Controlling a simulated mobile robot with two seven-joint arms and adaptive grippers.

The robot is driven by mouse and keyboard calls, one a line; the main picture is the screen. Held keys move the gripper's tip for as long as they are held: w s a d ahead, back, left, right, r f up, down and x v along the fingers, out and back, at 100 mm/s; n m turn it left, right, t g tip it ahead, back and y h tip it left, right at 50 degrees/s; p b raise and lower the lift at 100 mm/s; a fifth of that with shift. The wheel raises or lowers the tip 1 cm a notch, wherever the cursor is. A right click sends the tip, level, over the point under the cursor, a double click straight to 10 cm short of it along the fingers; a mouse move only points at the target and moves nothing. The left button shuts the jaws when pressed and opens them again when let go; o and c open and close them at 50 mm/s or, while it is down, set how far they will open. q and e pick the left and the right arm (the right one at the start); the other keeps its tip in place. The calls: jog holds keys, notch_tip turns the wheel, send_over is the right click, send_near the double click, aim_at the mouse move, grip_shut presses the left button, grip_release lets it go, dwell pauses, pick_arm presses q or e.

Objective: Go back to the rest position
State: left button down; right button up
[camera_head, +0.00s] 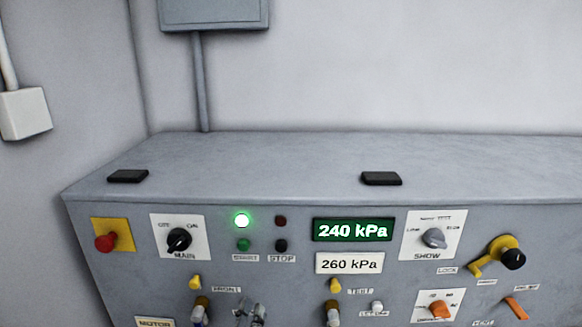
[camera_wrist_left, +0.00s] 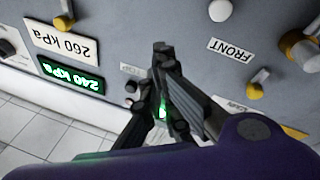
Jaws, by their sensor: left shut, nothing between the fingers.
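My left gripper (camera_head: 251,312) shows only in part at the bottom edge of the head view, in front of the grey control panel (camera_head: 290,268). In the left wrist view its dark fingers (camera_wrist_left: 162,48) are shut with nothing held, and the panel face lies beyond them. I cannot tell whether the fingertips touch the panel. My right gripper is in neither view.
A green display (camera_head: 353,230) reads 240 kPa above a plate (camera_head: 349,264) reading 260 kPa. A green lamp (camera_head: 242,219) is lit. Knobs, yellow levers and a red button (camera_head: 106,243) stick out. Two dark blocks lie on the mostly clear top (camera_head: 270,165).

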pick_arm(q)
jog(key=s+a+f+m+g+y+p, duration=0.1)
jog(key=s+a+f+m+g+p, duration=0.3)
jog(key=s+f+g, duration=0.75)
jog(key=s+a+f, duration=0.2)
jog(key=s+f, duration=0.2)
jog(key=s, duration=0.3)
jog(key=s+a+f+y, duration=0.1)
jog(key=s+a+f, duration=0.1)
jog(key=s+f, duration=0.2)
jog(key=s+a+f+p, duration=0.1)
jog(key=s+a+f, duration=0.2)
jog(key=s, duration=0.7)
jog(key=shift+s+f+g+y, duration=0.3)
jog(key=shift+s+f+g, duration=0.05)
jog(key=shift+f, duration=0.4)
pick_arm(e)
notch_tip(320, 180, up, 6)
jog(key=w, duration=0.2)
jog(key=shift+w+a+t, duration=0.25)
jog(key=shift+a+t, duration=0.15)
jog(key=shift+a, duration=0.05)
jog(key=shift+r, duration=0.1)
